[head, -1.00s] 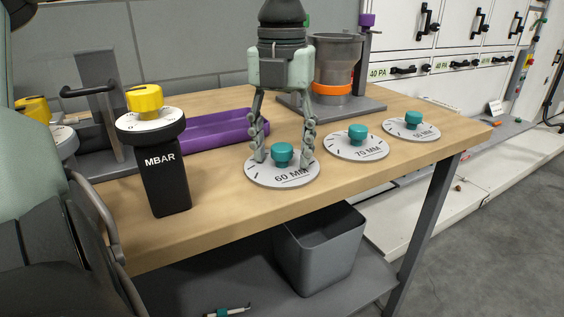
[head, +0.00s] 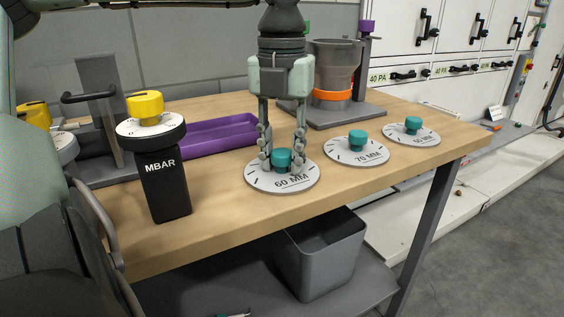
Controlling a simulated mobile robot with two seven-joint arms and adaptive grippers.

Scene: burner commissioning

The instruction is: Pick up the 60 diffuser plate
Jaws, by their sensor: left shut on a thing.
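The 60 diffuser plate (head: 262,181) is a pale grey disc marked "60 MM" with a teal knob (head: 281,158) at its middle. It lies near the front edge of the wooden table. My left gripper (head: 281,163) points straight down over it, its two fingers shut on the teal knob from either side. The plate appears to rest flat on the table. The fingers hide part of the disc's back rim. My right gripper is not in view.
The 70 plate (head: 338,152) and another similar plate (head: 424,138) lie to the right. A purple tray (head: 213,147) is behind left, and the black MBAR gauge (head: 165,190) stands at left. A grey burner stand (head: 365,110) is behind. A grey bin (head: 325,264) sits below the table.

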